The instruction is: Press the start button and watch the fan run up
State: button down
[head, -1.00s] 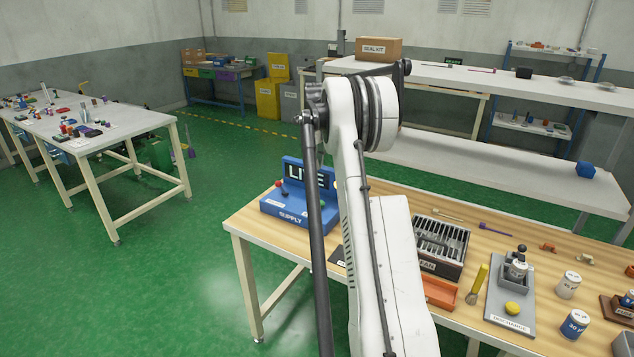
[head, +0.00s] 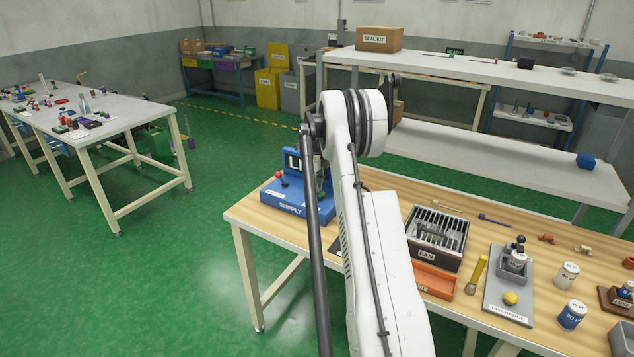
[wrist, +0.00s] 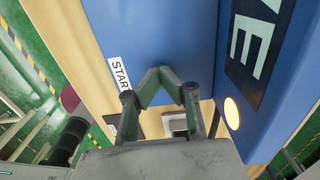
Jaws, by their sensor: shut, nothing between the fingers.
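The blue supply box (head: 297,206) stands at the left end of the wooden table, its upright display (head: 293,161) partly covered by my arm. In the wrist view the blue box (wrist: 180,35) fills the upper part, with the letters "VE" on its dark display (wrist: 258,40) and a white START label (wrist: 119,76). My gripper (wrist: 166,72) is shut and empty, over the blue face beside that label. The start button itself is not visible; the fingers may hide it. A round pale lamp (wrist: 231,113) glows at right. The fan unit (head: 437,235) has a slatted top.
An orange tray (head: 434,281) lies in front of the fan unit. A yellow-handled brush (head: 477,274), a grey plate (head: 507,290) with a yellow knob and several cans fill the table's right side. In the wrist view, a dark red disc (wrist: 70,98) and black cylinder (wrist: 66,142) are at left.

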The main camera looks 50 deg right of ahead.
dwell(0.3)
jog(key=shift+f+b, duration=0.95)
jog(key=shift+f, duration=0.15)
notch_tip(320, 180, up, 14)
jog(key=p, duration=0.1)
dwell(0.5)
jog(key=shift+a+r, duration=0.1)
jog(key=shift+r, duration=0.05)
dwell(0.5)
